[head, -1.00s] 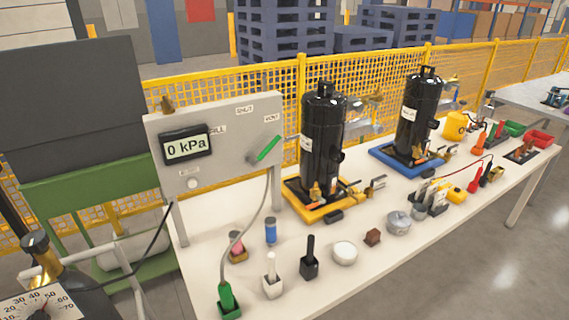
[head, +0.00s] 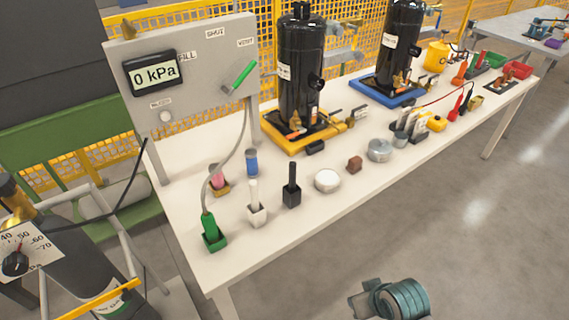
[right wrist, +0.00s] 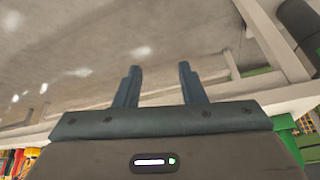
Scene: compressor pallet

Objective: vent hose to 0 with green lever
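The green lever (head: 238,78) is on the white panel (head: 120,75) and tilts up and right toward the VENT label (head: 246,43). The display (head: 151,72) reads 0 kPa. The grey hose (head: 226,152) runs down from the panel to a green fitting (head: 213,237) standing on the table. My right gripper (right wrist: 160,68) is open in the right wrist view, with nothing between its fingers. A part of one of my arms shows at the bottom of the head view, well away from the lever. My left gripper is not in view.
The table (head: 300,218) holds two black compressors on a yellow tray (head: 300,140) and a blue tray (head: 388,97), plus several small parts along its front. A gas cylinder (head: 75,270) with a gauge stands at the left. The floor right of the table is clear.

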